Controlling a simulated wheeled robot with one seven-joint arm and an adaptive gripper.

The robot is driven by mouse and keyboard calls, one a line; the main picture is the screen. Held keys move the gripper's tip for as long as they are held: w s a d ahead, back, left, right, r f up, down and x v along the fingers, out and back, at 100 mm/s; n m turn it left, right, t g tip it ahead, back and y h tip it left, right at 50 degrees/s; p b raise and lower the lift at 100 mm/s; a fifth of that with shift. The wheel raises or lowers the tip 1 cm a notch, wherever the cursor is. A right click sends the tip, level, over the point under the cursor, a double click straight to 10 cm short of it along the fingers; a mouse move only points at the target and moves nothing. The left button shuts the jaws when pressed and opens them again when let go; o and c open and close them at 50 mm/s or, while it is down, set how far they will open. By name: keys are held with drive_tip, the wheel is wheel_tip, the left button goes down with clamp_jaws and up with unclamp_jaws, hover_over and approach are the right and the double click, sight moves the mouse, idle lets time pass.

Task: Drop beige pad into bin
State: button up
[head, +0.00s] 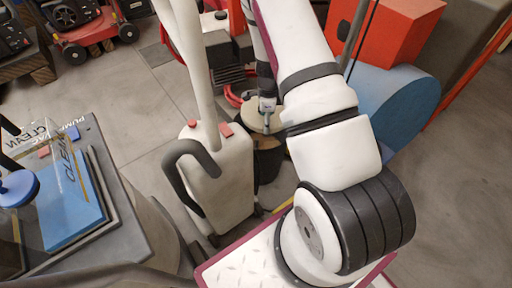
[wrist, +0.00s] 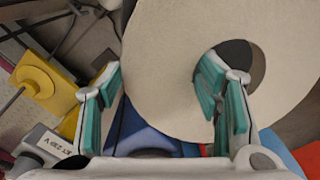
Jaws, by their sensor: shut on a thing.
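The beige pad (wrist: 180,30) is a large flat disc with a round central hole, filling the upper middle of the wrist view. My gripper (wrist: 161,78) has its left finger outside the pad's rim and its right finger at the hole, and it is shut on the ring between them. In the head view the pad (head: 258,117) is small and partly covered by my gripper (head: 266,122). A dark container (head: 267,168), possibly the bin, stands below it with a beige surface near its top. I cannot tell whether the pad touches it.
A white upright machine (head: 225,170) with a black handle stands close left of the dark container. A blue rounded body (head: 400,105) and an orange box (head: 400,25) are at right. A yellow part (wrist: 38,78) shows left in the wrist view.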

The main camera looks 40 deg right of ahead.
drive_tip(key=shift+f+b, duration=0.75)
drive_tip(key=shift+f, duration=0.7)
drive_tip(key=o, duration=1.2)
drive_tip(key=shift+o, duration=0.2)
drive_tip(key=shift+r, duration=0.1)
wheel_tip(320, 180, up, 12)
drive_tip(key=shift+s, duration=0.15)
